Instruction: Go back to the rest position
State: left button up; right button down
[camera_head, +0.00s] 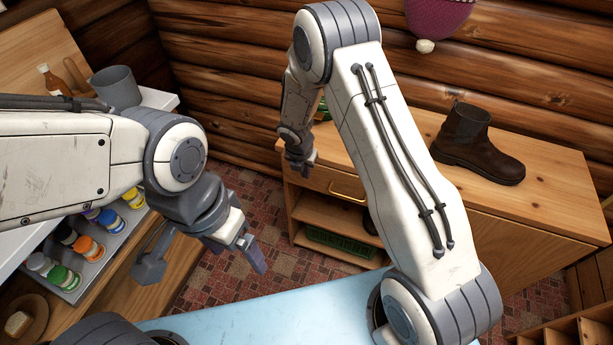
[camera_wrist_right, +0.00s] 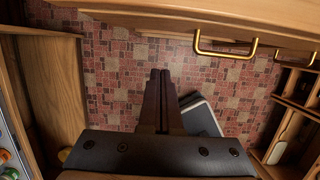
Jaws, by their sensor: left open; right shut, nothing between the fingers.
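My left gripper (camera_head: 252,254) hangs low at the left of the head view, between the spice drawer and the wooden cabinet. It is open and empty, over the red patterned floor. My right gripper (camera_head: 304,168) is beside the front left corner of the cabinet in the head view. In the right wrist view its two fingers (camera_wrist_right: 160,80) are pressed together with nothing between them, above the tiled floor. My right arm crosses the middle of the head view and hides part of the cabinet top.
The wooden cabinet (camera_head: 555,206) bears a brown boot (camera_head: 476,145); its brass handle (camera_wrist_right: 226,50) lies close to my right gripper. A pulled-out drawer (camera_head: 70,290) with several spice jars is at left. Open floor (camera_head: 215,290) lies between.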

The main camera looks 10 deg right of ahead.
jog(key=s+a+r+m+y, duration=0.1)
jog(key=s+a+r+m, duration=0.3)
jog(key=s+r+m, duration=0.45)
jog(key=s+a+r+m, duration=0.4)
jog(key=s+r+m, duration=0.2)
jog(key=s+r, duration=0.5)
jog(key=s+r+m+g, duration=0.1)
jog(key=s+r+m, duration=0.1)
jog(key=s, duration=0.4)
jog(key=s+r+m+g+y, duration=0.1)
jog(key=s+r+m, duration=0.1)
jog(key=s+m, duration=0.3)
jog(key=shift+s+a+r+y, duration=0.2)
jog(key=shift+s+r+y, duration=0.15)
jog(key=shift+s, duration=0.4)
